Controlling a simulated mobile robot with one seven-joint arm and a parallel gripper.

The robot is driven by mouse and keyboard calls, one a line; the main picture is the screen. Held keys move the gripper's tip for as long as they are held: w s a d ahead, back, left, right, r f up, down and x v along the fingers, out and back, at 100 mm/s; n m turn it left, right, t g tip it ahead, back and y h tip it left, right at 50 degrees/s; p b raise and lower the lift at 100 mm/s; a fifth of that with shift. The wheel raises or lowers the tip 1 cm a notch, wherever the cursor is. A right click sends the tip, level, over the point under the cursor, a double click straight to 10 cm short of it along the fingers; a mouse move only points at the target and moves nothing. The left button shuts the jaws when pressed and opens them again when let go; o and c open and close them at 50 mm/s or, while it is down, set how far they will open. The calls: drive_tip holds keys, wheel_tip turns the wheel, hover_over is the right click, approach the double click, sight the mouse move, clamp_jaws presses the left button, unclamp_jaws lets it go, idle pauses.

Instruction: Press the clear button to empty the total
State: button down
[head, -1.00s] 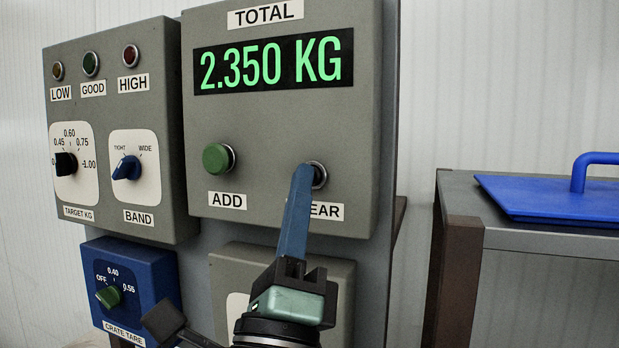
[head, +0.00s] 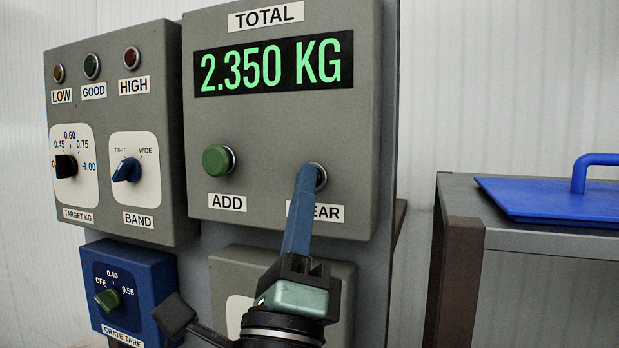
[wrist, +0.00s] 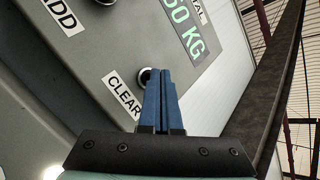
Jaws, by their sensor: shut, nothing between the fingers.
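The clear button (head: 318,174) is on the grey total box (head: 270,130), right of the green add button (head: 216,160). In the wrist view the closed fingertips (wrist: 158,72) overlap the button's rim (wrist: 144,76), beside the CLEAR label (wrist: 124,95). I cannot tell whether they touch the button. The total display (head: 273,66) reads 2.350 KG in green.
A grey box with target and band knobs (head: 125,169) is at left, above a blue crate tare box (head: 138,275). A table (head: 460,215) with a blue lid (head: 550,200) stands at right. Another grey box (head: 235,275) is below the total box.

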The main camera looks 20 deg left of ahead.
drive_tip(key=shift+w, duration=0.25)
drive_tip(key=shift+s, duration=0.1)
idle(0.4)
drive_tip(key=shift+s+b, duration=0.6)
drive_tip(key=shift+s, duration=0.2)
drive_tip(key=s+b, duration=0.2)
drive_tip(key=s, duration=0.3)
drive_tip(key=shift+a, duration=0.1)
idle(0.6)
